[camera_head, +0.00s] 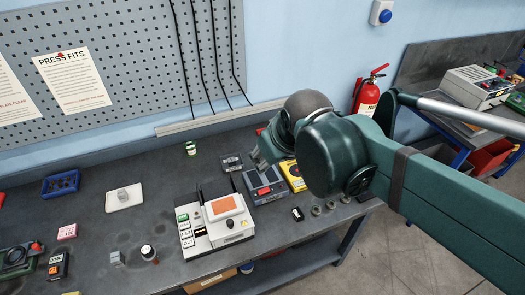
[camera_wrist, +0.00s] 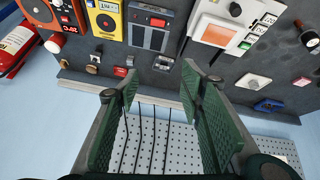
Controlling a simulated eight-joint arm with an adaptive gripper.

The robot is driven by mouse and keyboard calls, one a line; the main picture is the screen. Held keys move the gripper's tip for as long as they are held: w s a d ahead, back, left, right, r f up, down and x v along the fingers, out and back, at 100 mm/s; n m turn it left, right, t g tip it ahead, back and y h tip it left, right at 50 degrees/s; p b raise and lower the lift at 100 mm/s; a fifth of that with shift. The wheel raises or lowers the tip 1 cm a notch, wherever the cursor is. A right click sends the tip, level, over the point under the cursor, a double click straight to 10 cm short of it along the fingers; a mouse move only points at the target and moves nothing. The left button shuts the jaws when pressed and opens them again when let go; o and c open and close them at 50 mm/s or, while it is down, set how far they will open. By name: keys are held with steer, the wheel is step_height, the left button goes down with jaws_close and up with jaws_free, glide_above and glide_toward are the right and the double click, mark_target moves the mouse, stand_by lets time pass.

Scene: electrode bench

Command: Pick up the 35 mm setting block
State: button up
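No readable "35" mark shows, so I cannot tell for certain which piece is the 35 mm setting block. A small pale grey block (camera_head: 123,195) lies on a white plate (camera_head: 136,203) at the left of the bench in the head view. Another small grey block (camera_head: 117,258) stands near the front edge. A dark block with a pale label (camera_head: 232,163) sits at the back, left of my gripper. My gripper (camera_wrist: 160,84) is open in the wrist view, with two green fingers wide apart and nothing between them. In the head view my arm partly hides it above the bench's back right.
A white device with an orange screen (camera_head: 226,207), a blue-grey box with a red switch (camera_head: 264,185) and a yellow meter (camera_head: 293,176) crowd the bench's right half. The pegboard wall (camera_head: 110,50) stands behind. Bare bench lies around the white plate.

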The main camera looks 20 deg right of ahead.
steer(key=w+d+f+n+g, duration=0.1)
steer(key=w+d+f+n, duration=0.15)
steer(key=w, duration=0.45)
steer(key=w+d+f+n+g+p, duration=0.1)
steer(key=w+n, duration=0.2)
steer(key=w, duration=0.4)
steer(key=w+d+f+n+g, duration=0.1)
steer(key=w+d+n, duration=0.15)
steer(key=w, duration=0.45)
steer(key=w+d+f+n+g, duration=0.1)
steer(key=w+d+f+n, duration=0.1)
steer(key=w+f, duration=0.2)
steer(key=w+d+f+n+g+p, duration=0.1)
steer(key=w+d+f+n, duration=0.1)
steer(key=w+f, duration=0.3)
steer(key=w+d+f+n+g, duration=0.1)
steer(key=w+f+n, duration=0.3)
steer(key=f, duration=0.5)
steer(key=shift+w+d+f, duration=0.4)
steer(key=shift+w, duration=0.15)
steer(key=shift+w+d+f+n, duration=0.15)
steer(key=shift+f+n, duration=0.25)
steer(key=shift+f, duration=0.15)
steer(key=shift+f, duration=1.3)
